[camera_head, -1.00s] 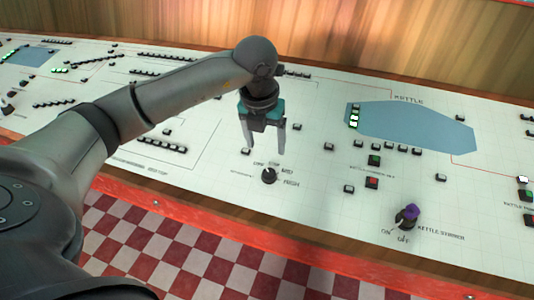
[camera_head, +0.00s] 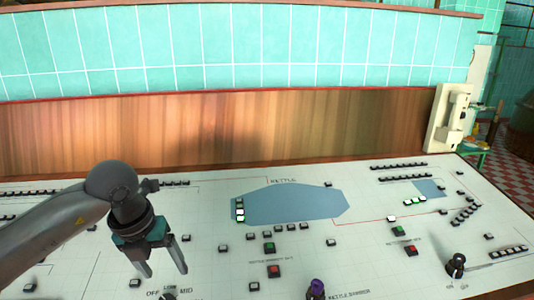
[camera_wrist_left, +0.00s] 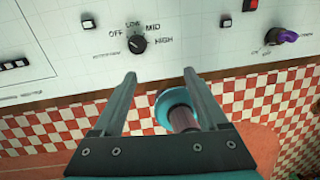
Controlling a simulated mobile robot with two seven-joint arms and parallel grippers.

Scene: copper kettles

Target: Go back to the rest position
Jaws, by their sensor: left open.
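My left gripper (camera_head: 163,276) is open and empty. In the head view it hangs over the lower left of the white control panel (camera_head: 120,196). In the left wrist view its two fingers (camera_wrist_left: 160,84) point toward the panel with a gap between them. A black rotary knob (camera_wrist_left: 138,44) marked OFF, LOW, MID and HIGH sits beyond the fingertips; it is partly cut off at the bottom of the head view. A blue and dark cylindrical thing (camera_wrist_left: 176,108) shows behind the right finger. My right gripper is not in view.
A purple-topped switch (camera_head: 317,288) and a red button (camera_head: 274,271) lie right of the gripper. A black knob (camera_head: 456,264) sits farther right. A wooden backboard (camera_head: 240,132) and tiled wall (camera_head: 240,45) rise behind the panel. A pale wall telephone (camera_head: 450,118) hangs at right.

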